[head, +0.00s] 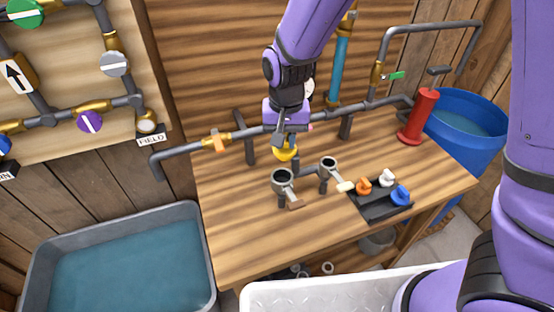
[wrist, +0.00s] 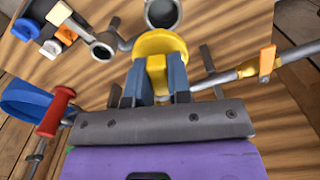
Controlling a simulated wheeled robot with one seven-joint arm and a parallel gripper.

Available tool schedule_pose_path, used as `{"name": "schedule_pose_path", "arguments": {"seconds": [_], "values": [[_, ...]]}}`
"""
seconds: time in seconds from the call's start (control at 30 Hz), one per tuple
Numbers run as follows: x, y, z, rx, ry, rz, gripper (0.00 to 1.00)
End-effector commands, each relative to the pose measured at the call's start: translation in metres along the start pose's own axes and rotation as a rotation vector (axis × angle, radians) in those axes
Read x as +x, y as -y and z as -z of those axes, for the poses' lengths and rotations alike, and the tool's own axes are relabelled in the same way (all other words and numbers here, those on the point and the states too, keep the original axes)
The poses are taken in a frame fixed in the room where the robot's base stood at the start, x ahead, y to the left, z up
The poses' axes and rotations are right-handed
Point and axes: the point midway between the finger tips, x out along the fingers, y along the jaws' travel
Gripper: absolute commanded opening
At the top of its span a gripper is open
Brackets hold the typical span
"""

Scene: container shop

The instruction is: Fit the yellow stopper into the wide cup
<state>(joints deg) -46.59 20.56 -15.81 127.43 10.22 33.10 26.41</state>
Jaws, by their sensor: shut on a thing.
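The yellow stopper (head: 286,155) is held in my gripper (head: 288,143), above the wooden bench and a little behind the cups. In the wrist view the yellow stopper (wrist: 160,44) has its handle between the two fingers (wrist: 160,85). The wide cup (head: 283,177) is a grey open cup on a short post with a side handle, in front of the stopper. It also shows at the top edge of the wrist view (wrist: 163,14), partly cut off. The stopper is apart from it. A narrower grey cup (head: 329,164) stands to its right.
A black tray (head: 377,212) with orange (head: 364,186), white (head: 387,178) and blue (head: 401,196) stoppers lies right of the cups. A grey pipe runs behind the gripper. A red cylinder (head: 424,108) stands at the back right. The bench's front left is clear.

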Motion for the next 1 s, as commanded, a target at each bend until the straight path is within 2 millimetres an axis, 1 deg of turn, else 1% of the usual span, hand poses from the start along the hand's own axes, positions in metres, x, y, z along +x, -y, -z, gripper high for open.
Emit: {"name": "schedule_pose_path", "arguments": {"seconds": [0.07,0.17,0.8,1.0], "values": [[-0.002,-0.002,0.002,0.011,0.0,0.0,0.0],[0.0,-0.002,0.002,0.014,0.001,-0.001,0.0],[0.052,-0.002,0.002,0.013,0.001,-0.001,0.0],[0.062,-0.002,0.002,0.013,0.0,-0.001,0.0]]}}
